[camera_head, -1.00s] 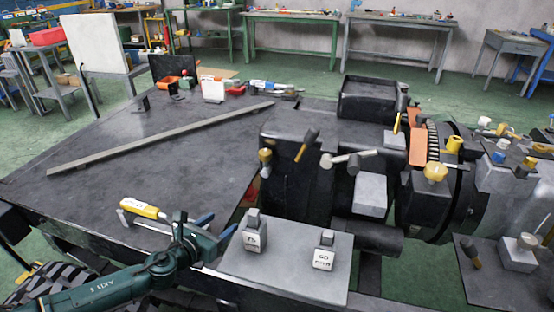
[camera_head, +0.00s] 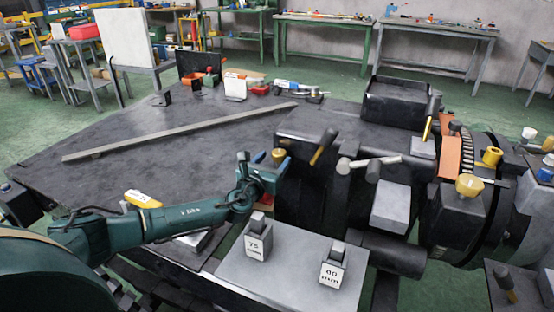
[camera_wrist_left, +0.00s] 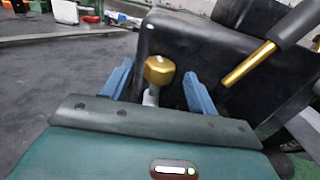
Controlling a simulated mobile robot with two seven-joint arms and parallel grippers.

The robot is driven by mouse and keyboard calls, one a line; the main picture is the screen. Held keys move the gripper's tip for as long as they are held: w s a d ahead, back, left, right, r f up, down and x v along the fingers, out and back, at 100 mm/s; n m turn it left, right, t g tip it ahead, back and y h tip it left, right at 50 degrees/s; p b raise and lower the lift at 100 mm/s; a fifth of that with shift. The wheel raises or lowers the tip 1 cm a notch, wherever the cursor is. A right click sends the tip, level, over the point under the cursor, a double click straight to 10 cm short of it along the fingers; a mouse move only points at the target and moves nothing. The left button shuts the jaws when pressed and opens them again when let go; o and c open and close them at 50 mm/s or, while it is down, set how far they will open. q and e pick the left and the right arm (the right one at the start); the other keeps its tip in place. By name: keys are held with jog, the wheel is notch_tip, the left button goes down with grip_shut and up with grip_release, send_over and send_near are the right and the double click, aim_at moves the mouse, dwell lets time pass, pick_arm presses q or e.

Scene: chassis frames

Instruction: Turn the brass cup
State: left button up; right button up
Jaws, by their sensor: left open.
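A brass cup (camera_head: 279,155) sits on a pale stem at the left end of the black machine body (camera_head: 305,135). In the left wrist view, the brass cup (camera_wrist_left: 158,69) is between and beyond my two blue fingers, with a gap on both sides. My left gripper (camera_head: 265,168) is open and empty, close to the cup. In the left wrist view the fingers of my left gripper (camera_wrist_left: 158,88) stand wide apart. The lower part of the stem is hidden behind the gripper body. My right gripper does not show.
A lever with a brass collar (camera_wrist_left: 248,65) rises to the right of the cup. Two grey weight-like blocks (camera_head: 257,240) (camera_head: 332,268) stand on a grey plate (camera_head: 290,272) below the gripper. Other brass knobs (camera_head: 469,185) sit further right.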

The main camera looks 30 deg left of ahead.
pick_arm(q)
jog(key=shift+w, duration=0.95)
jog(key=shift+c, duration=0.3)
jog(key=c, duration=0.9)
